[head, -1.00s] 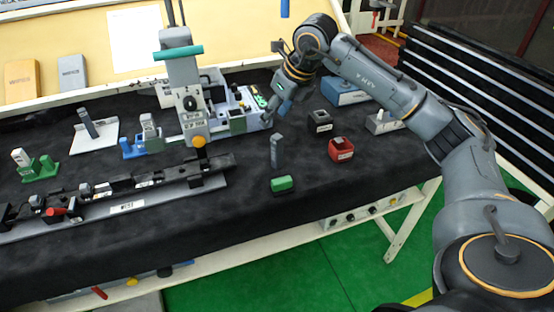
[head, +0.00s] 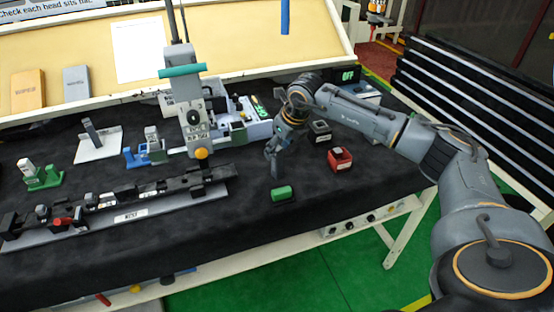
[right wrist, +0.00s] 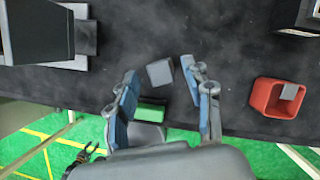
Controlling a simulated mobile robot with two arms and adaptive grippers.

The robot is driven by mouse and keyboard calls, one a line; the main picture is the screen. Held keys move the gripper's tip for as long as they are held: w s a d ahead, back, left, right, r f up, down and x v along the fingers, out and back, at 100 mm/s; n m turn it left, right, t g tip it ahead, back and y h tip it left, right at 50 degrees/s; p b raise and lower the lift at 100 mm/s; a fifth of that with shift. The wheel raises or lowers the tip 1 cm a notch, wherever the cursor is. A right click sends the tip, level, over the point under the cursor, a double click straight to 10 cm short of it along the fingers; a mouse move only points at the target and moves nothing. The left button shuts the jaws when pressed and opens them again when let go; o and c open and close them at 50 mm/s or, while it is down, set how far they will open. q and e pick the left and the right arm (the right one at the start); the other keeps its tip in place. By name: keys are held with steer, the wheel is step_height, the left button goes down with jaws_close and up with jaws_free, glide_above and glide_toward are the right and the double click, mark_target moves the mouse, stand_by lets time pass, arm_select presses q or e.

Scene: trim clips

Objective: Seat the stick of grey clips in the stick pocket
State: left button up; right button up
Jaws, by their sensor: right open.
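A grey upright stick (head: 273,166) stands on the dark mat behind a small green block (head: 281,193). My right gripper (head: 276,148) is over the stick and hides part of it. In the right wrist view the stick's grey top (right wrist: 160,72) shows between the fingertips of my open right gripper (right wrist: 159,80), with a gap on both sides. The green block (right wrist: 151,111) also shows there, between the fingers. I cannot tell for sure which holder is the stick pocket. My left gripper is not in view.
A red box (head: 340,159) and a black box (head: 319,131) stand right of the stick. A grey press with a teal handle (head: 182,70) stands to the left, behind a long rail (head: 130,213). Green (head: 43,180) and blue (head: 137,158) stands are farther left.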

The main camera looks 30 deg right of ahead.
steer(key=shift+x, duration=1.35)
jaws_close()
steer(key=shift+r, duration=0.15)
